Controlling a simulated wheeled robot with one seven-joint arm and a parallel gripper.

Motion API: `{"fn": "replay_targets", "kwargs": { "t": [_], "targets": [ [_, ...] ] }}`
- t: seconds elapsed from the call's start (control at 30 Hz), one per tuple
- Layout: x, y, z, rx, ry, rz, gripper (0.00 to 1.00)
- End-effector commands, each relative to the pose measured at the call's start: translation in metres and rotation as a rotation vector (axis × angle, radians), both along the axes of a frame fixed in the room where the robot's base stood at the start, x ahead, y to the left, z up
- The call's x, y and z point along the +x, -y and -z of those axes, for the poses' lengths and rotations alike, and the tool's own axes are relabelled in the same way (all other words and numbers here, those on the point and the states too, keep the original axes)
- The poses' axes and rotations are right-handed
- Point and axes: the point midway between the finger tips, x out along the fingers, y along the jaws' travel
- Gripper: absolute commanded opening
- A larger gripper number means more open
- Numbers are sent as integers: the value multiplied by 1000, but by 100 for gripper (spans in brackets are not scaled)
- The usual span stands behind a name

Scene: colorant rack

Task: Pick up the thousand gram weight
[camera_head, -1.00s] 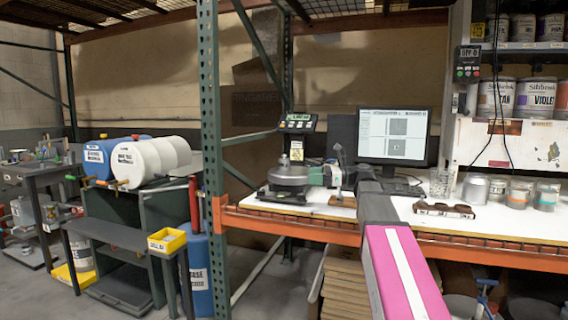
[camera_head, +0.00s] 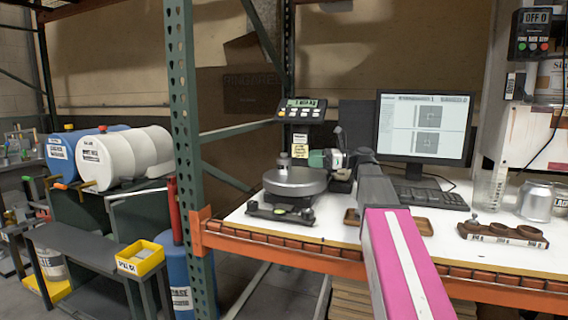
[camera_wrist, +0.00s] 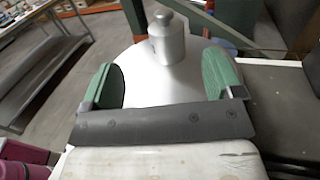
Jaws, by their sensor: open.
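A silver weight (camera_head: 284,166) with a knobbed top stands upright on the round metal pan (camera_head: 295,184) of the scale. In the wrist view the weight (camera_wrist: 167,42) stands beyond the fingertips, roughly midway between them. My gripper (camera_head: 322,158) is just right of the weight in the head view, its green-padded fingers apart. In the wrist view the open gripper (camera_wrist: 168,82) has nothing between its pads, and the pan (camera_wrist: 160,88) lies below. Any mark on the weight is too small to read.
The lit scale display (camera_head: 303,110) stands behind the pan. A wooden holder (camera_head: 503,236) lies on the right of the white table (camera_head: 300,235), near a keyboard (camera_head: 432,196) and monitor (camera_head: 424,128). A green upright post (camera_head: 183,100) stands left of the scale.

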Motion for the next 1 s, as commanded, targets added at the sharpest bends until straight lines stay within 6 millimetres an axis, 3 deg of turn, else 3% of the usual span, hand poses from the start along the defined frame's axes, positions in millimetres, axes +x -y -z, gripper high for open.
{"fn": "replay_targets", "kwargs": {
  "t": [0.27,0.5,0.77,1.0],
  "targets": [
    [1,-11,0,0,0,-1,86],
    [3,-44,0,0,0,-2,86],
    [5,-63,-1,0,0,0,86],
    [5,-95,-4,0,1,-2,86]
  ]
}}
